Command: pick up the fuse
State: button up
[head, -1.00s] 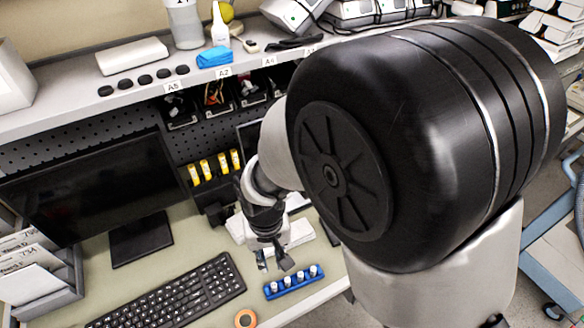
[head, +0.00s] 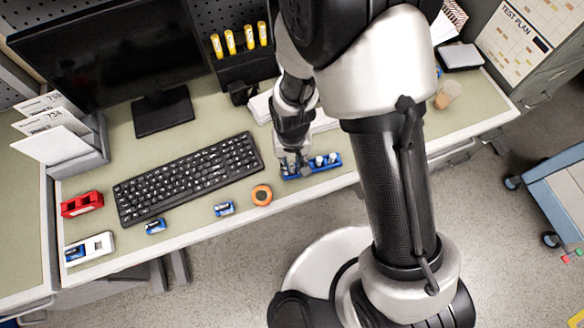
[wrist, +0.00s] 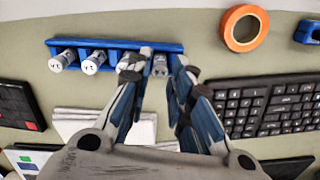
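A blue rack (head: 325,166) lies near the desk's front edge and holds several small upright fuses with pale tops. It also shows in the wrist view (wrist: 108,46). My gripper (head: 291,165) points down at the rack's left part in the head view. In the wrist view my gripper (wrist: 157,68) is open, with its fingers on either side of one fuse (wrist: 160,66). I cannot tell whether either finger touches it. Two other fuses, one outer (wrist: 62,61) and one nearer (wrist: 93,63), stand left of the fingers. The left fingertip may hide another fuse.
An orange tape roll (head: 261,195) and a keyboard (head: 188,178) lie left of the rack. White papers (head: 261,107) lie behind my gripper. Blue-and-white items (head: 224,209) and a red holder (head: 82,204) lie along the front edge. A monitor (head: 100,45) stands behind.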

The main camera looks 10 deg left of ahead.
notch_tip(320, 180, down, 3)
jog(key=shift+w+r, duration=0.1)
jog(key=shift+r, duration=0.1)
jog(key=shift+c, duration=0.6)
grip_shut()
jog(key=shift+r, duration=0.1)
